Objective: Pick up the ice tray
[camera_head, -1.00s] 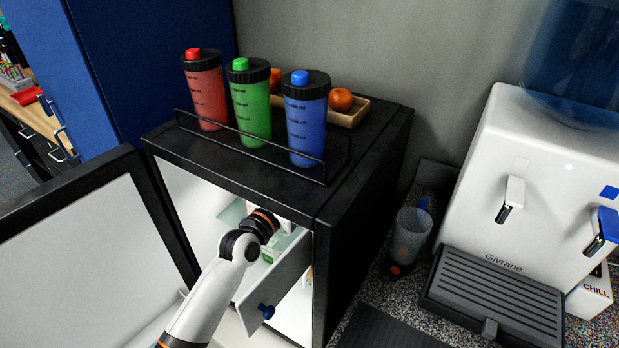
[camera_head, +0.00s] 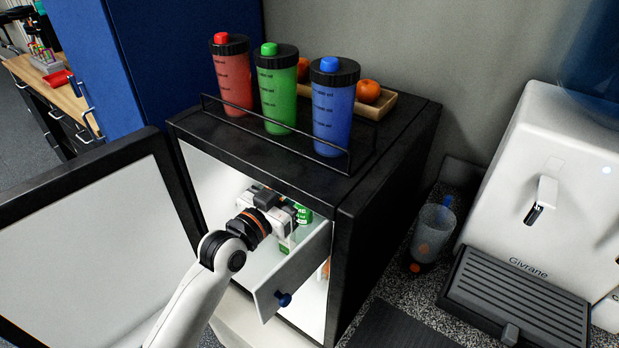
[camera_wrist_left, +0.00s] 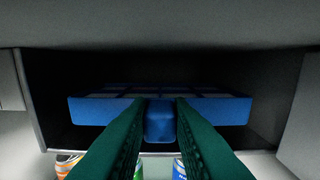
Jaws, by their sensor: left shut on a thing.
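The blue ice tray (camera_wrist_left: 218,108) lies level in the dark opening of the compartment in the left wrist view. Its divided top shows faintly behind its front edge, and a blue tab sticks out at its middle. The two green fingers of my left gripper (camera_wrist_left: 160,112) are shut on this tab from both sides. In the head view my left gripper (camera_head: 272,202) reaches into the open fridge (camera_head: 368,215) from the left. The tray and fingertips are hidden there. My right gripper is not in view.
The compartment's grey flap (camera_head: 300,265) with a blue knob stands open beside the gripper. The fridge door (camera_head: 90,245) is open on the left. Three shaker bottles (camera_head: 332,112) stand on top behind a rail.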

